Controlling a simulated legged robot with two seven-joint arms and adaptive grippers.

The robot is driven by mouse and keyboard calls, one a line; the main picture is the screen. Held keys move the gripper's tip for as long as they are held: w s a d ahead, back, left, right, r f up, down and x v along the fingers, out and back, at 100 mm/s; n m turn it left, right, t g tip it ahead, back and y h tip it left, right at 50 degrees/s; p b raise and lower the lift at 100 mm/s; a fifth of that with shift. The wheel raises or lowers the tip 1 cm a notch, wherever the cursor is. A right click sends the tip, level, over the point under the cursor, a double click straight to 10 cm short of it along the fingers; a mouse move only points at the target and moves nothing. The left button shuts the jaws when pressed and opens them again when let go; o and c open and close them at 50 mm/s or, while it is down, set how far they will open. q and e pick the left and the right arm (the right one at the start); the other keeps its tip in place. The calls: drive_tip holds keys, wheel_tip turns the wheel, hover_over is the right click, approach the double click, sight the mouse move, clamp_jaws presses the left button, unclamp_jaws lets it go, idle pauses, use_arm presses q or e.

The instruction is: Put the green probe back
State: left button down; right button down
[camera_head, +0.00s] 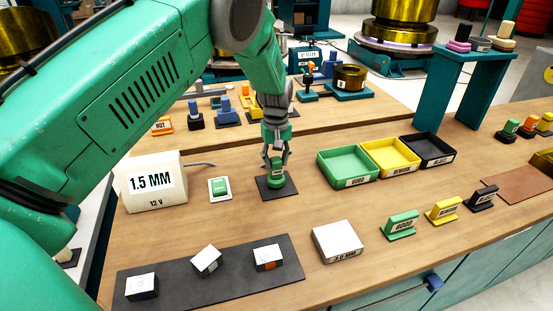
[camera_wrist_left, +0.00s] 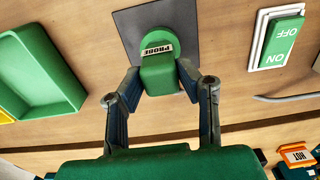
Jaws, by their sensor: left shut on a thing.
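The green probe (camera_head: 276,178) stands upright on a dark square pad (camera_head: 287,188) on the wooden bench in the head view. In the left wrist view the probe (camera_wrist_left: 158,70) shows a label reading PROBE, and the dark pad (camera_wrist_left: 184,22) lies behind its round green base. My left gripper (camera_head: 276,163) reaches down from above and is shut on the probe, with a finger on each side. The probe's base is over the pad; I cannot tell whether it touches it. My right gripper is not in view.
A green-and-white switch (camera_head: 219,188) and a white 1.5 MM box (camera_head: 152,182) are left of the pad. Green (camera_head: 347,180), yellow and black trays stand to the right. A dark mat (camera_head: 205,290) with three white-topped blocks lies in front.

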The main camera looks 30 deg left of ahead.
use_arm(q)
drive_tip(key=shift+f, duration=0.15)
drive_tip(key=c, duration=1.2)
unclamp_jaws()
drive_tip(key=shift+o, duration=0.2)
drive_tip(key=shift+b, duration=0.5)
wheel_tip(320, 180, up, 14)
drive_tip(key=shift+s, duration=0.25)
